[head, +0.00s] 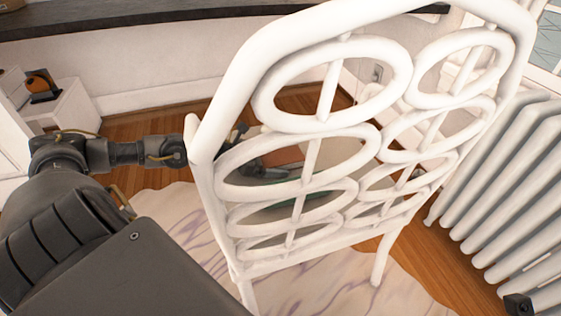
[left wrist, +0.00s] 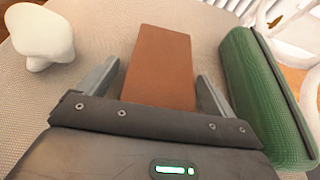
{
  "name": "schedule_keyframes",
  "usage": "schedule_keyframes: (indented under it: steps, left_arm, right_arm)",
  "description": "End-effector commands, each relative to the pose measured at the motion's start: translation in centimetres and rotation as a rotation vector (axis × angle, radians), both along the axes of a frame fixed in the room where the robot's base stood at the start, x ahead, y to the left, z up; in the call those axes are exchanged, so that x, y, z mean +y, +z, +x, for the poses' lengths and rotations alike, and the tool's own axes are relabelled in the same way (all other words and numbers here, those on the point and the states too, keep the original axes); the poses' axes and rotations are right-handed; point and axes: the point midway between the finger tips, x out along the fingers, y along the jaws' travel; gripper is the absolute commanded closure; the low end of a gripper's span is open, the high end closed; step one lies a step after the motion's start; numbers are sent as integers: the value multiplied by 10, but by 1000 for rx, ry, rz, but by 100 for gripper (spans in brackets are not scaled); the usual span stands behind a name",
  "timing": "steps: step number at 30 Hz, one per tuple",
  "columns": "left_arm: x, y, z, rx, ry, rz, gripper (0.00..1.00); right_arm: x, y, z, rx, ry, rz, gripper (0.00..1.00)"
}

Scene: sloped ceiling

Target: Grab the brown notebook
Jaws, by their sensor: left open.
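The brown notebook (left wrist: 160,65) lies on a round woven surface (left wrist: 92,20). In the left wrist view it extends between the two fingers of my left gripper (left wrist: 158,74). The fingers are open, one on each side, with a gap visible at each; whether the notebook lies below them or level with them is unclear. In the head view my left gripper (head: 268,170) is partly hidden behind the white chair back (head: 222,165), and only a bit of the notebook (head: 291,155) shows through it.
A green case (left wrist: 262,100) lies close right of the gripper in the left wrist view. A white lumpy object (left wrist: 42,35) sits at upper left. The chair back stands between the head camera and the gripper. A white radiator (head: 505,190) is at right.

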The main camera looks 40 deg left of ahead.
Motion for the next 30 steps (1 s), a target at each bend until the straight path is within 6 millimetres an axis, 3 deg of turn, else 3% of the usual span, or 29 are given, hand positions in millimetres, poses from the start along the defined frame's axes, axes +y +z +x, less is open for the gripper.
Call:
schedule_keyframes:
  steps: [5,17,30]
  left_arm:
    - [0,0,0,1,0,1,10]
    - [1,0,-1,1,1,0,62]
    - [0,1,1,1,-9,0,61]
  right_arm:
    - [0,0,0,0,0,0,64]
    - [0,0,0,-1,1,0,64]
    - [0,-3,1,4,0,-2,64]
